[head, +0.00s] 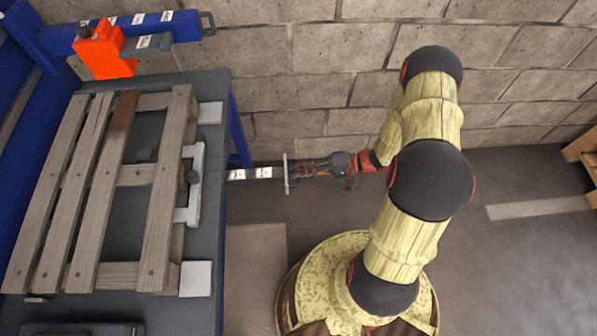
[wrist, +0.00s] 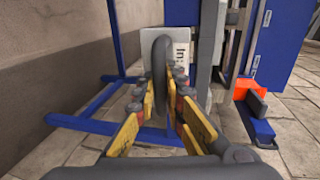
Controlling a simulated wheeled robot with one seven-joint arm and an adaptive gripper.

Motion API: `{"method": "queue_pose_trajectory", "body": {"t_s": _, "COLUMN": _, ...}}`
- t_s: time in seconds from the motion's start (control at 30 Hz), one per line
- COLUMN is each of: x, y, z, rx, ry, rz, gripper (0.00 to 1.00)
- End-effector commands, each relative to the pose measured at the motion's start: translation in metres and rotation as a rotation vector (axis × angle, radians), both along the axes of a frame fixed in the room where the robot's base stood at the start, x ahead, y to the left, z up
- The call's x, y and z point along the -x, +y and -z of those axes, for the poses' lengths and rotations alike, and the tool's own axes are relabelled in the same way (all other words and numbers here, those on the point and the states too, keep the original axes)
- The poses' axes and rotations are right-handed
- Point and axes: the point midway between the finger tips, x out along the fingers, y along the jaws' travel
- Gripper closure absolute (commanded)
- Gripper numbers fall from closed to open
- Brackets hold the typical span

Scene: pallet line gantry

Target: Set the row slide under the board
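The row slide (head: 250,173) is a short bar with white labels that sticks out from the right side of the pallet table and ends in an upright grey handle (head: 286,174). My gripper (head: 297,170) is at this handle. In the wrist view the dark rounded handle (wrist: 162,60) stands between the yellow-padded fingers, which close in on both sides of it. A white label plate shows behind it. The pallet lies on the table with several pale boards; one board (head: 120,120) has a darker brown upper end. The slide's inner end is hidden.
An orange block (head: 104,50) sits on the blue gantry beam (head: 160,28), which has white labels and an end handle. White clamps (head: 198,278) sit along the table's right edge. A block wall runs behind. Floor around my base is mostly clear; a wooden item (head: 583,155) stands far right.

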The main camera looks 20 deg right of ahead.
Motion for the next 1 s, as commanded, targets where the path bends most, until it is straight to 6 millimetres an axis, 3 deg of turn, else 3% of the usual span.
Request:
{"method": "queue_pose_trajectory", "body": {"t_s": 0.73, "x": 0.0, "y": 0.001, "z": 0.001, "rx": 0.002, "ry": 0.002, "rz": 0.0, "gripper": 1.0}}
{"method": "queue_pose_trajectory", "body": {"t_s": 0.87, "x": -0.004, "y": 0.012, "z": 0.001, "rx": 0.002, "ry": 0.001, "rz": -0.003, "gripper": 1.0}}
{"method": "queue_pose_trajectory", "body": {"t_s": 1.0, "x": -0.012, "y": 0.039, "z": 0.001, "rx": 0.0, "ry": 0.002, "rz": -0.005, "gripper": 1.0}}
